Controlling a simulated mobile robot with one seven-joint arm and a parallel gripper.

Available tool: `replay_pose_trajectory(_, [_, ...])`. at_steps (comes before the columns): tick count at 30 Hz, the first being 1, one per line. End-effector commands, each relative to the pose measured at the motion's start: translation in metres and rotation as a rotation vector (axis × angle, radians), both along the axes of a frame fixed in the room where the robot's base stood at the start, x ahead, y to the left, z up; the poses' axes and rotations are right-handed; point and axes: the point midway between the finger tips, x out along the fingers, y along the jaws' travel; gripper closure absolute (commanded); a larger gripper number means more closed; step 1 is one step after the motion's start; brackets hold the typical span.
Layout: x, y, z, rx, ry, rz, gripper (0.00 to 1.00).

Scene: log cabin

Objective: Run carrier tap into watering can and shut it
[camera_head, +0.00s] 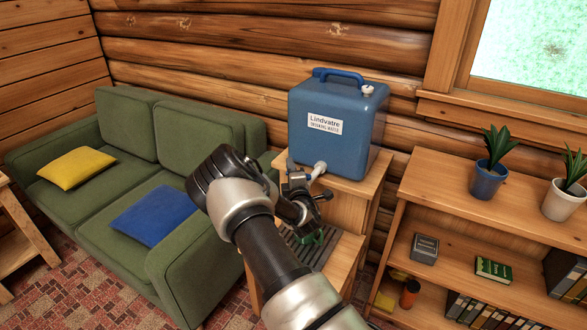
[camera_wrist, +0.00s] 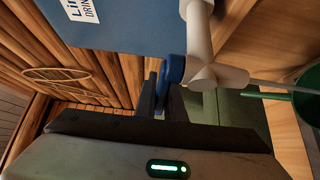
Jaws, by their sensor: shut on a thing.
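The blue water carrier (camera_head: 350,140) stands upright on a wooden stand, its white tap (camera_head: 319,168) low on the front. In the wrist view the white tap (camera_wrist: 210,72) has a blue lever (camera_wrist: 175,68). My gripper (camera_head: 308,187) is at the tap; in the wrist view its fingers (camera_wrist: 165,92) are shut on the blue lever. A thin pale stream (camera_wrist: 275,86) runs from the tap's spout toward the green watering can (camera_wrist: 307,98). In the head view the watering can (camera_head: 313,237) is mostly hidden behind my arm, below the tap on a slatted tray. Its water level cannot be seen.
The slatted tray (camera_head: 318,254) rests on a lower wooden step before the carrier. A shelf (camera_head: 430,195) with potted plants and books stands at right. A green sofa (camera_head: 120,190) with cushions stands at left. Log walls close off the back.

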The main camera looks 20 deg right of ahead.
Motion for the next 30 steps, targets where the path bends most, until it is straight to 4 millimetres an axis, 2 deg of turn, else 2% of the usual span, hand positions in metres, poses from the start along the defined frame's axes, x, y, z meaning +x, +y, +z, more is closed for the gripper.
replay_pose_trajectory(9, [-0.001, 0.001, 0.0, 0.001, 0.002, 0.017, 1.0])
replay_pose_trajectory(10, [-0.001, 0.001, 0.0, 0.001, 0.002, 0.017, 0.89])
replay_pose_trajectory(13, [-0.001, 0.001, 0.0, 0.001, 0.001, 0.017, 0.72])
replay_pose_trajectory(23, [-0.002, 0.002, 0.0, 0.001, 0.002, 0.016, 0.72])
replay_pose_trajectory(26, [-0.01, 0.004, 0.0, 0.001, 0.002, 0.016, 0.72])
replay_pose_trajectory(30, [-0.034, 0.009, 0.001, 0.002, 0.005, 0.016, 0.72])
